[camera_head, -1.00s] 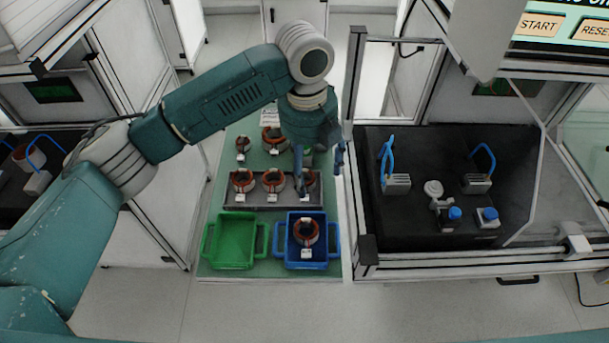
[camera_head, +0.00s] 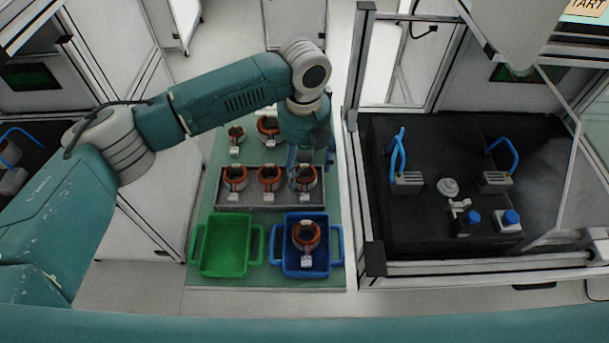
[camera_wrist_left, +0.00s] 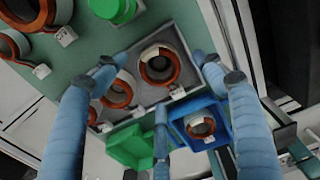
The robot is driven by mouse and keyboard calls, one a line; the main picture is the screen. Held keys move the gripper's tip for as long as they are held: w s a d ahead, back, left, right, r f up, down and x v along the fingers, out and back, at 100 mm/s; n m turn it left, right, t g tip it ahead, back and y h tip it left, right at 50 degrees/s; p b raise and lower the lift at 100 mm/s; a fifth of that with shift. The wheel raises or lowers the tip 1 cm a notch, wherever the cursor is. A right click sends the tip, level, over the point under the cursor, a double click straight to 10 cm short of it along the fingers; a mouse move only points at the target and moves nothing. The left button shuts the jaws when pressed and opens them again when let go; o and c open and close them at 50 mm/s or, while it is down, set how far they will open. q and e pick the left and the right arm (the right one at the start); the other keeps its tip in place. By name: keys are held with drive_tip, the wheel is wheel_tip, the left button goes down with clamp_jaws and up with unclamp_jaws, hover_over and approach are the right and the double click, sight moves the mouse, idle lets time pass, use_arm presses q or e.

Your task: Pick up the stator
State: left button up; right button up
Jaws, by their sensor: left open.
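Three copper-and-white stators stand in a row in a grey tray (camera_head: 252,201): a left one (camera_head: 235,178), a middle one (camera_head: 270,178) and a right one (camera_head: 306,178). My left gripper (camera_head: 311,158) is open and empty, above and slightly behind the right stator, partly covering it in the head view. In the left wrist view, the spread blue fingers of my left gripper (camera_wrist_left: 162,82) surround this right stator (camera_wrist_left: 160,65) from above; contact is not visible. Another stator (camera_head: 306,236) lies in the blue bin (camera_head: 335,257). My right gripper is not in view.
A green bin (camera_head: 225,245) stands left of the blue bin. More stators (camera_head: 236,134) stand behind the tray on the green table (camera_head: 212,285). A framed test station (camera_head: 415,225) with blue-handled fixtures stands close to the right.

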sight(305, 171)
use_arm(q)
wheel_tip(305, 171, down, 2)
drive_tip(key=shift+f, duration=0.55)
drive_tip(key=shift+c, duration=0.6)
drive_tip(key=c, duration=1.4)
drive_tip(key=shift+c, duration=0.2)
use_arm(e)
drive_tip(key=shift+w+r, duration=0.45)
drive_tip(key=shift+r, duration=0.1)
